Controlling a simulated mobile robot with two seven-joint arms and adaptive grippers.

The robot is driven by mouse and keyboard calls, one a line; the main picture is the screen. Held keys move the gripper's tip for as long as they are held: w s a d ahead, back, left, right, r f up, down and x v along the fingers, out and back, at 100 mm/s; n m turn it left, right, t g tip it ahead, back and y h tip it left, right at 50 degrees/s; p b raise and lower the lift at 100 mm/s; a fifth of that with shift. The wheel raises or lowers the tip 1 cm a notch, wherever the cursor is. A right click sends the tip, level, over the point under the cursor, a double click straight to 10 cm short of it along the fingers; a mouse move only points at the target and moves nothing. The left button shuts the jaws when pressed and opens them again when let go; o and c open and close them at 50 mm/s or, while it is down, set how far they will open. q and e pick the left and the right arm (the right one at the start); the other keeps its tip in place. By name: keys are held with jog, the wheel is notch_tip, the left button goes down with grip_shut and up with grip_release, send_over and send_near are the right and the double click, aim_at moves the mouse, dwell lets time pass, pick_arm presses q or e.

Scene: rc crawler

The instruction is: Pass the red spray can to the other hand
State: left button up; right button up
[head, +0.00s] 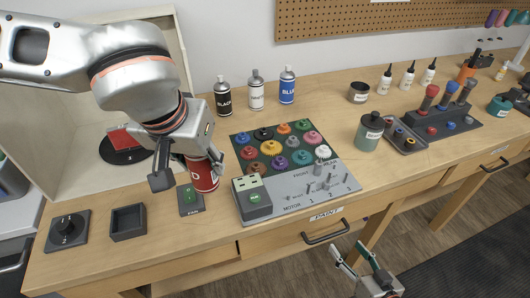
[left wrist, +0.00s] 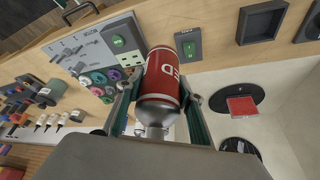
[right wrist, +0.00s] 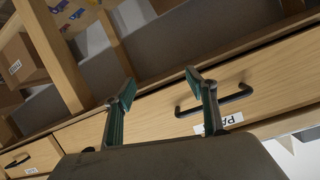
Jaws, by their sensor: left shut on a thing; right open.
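The red spray can (head: 204,175) is held in my left gripper (head: 182,170), over the bench near its front left. In the left wrist view the red can (left wrist: 162,82) sits between the two fingers (left wrist: 160,112), its nozzle end toward the wrist and part of its label showing. I cannot tell whether its base touches the bench. My right gripper (head: 363,262) is open and empty, below and in front of the bench's front edge. In the right wrist view its fingers (right wrist: 162,95) stand apart, facing the drawer front.
Black, white and blue cans (head: 287,85) stand at the back. A board with colored knobs (head: 345,185) lies right of the held can. A green-button pad (head: 190,200) and an empty square tray (head: 127,222) are at front left. The drawer handle (head: 326,232) juts out near my right gripper.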

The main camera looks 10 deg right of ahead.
jog(key=w+d+r+m+t+h, duration=0.3)
jog(key=d+r+m, duration=0.4)
jog(key=d, duration=0.4)
jog(key=w+d+r+m+t+h, duration=0.3)
jog(key=d+r+m+t, duration=0.15)
jog(key=d+r, duration=0.55)
jog(key=w+d+r+m+t+y, duration=0.15)
jog(key=w+r+t, duration=0.25)
jog(key=r, duration=0.7)
jog(key=w+a+r+n+g+y, duration=0.1)
jog(key=a+r+n+g+y, duration=0.3)
jog(key=a+r+n+y, duration=0.55)
jog(key=w+a+r+n+g+y, duration=0.15)
jog(key=a+n+g+y, duration=0.45)
jog(key=a+y, duration=0.8)
jog(key=n+g+h, duration=0.4)
jog(key=n+g, duration=1.3)
send_near(207, 163)
notch_tip(207, 163, down, 3)
jog(key=w+d, duration=0.1)
jog(key=w, duration=0.2)
jog(key=a, duration=0.3)
jog(key=s+a, duration=0.1)
jog(key=a, duration=0.7)
jog(key=shift+s+a+r, duration=0.15)
jog(key=shift+a+r, duration=0.05)
jog(key=shift+a, duration=0.05)
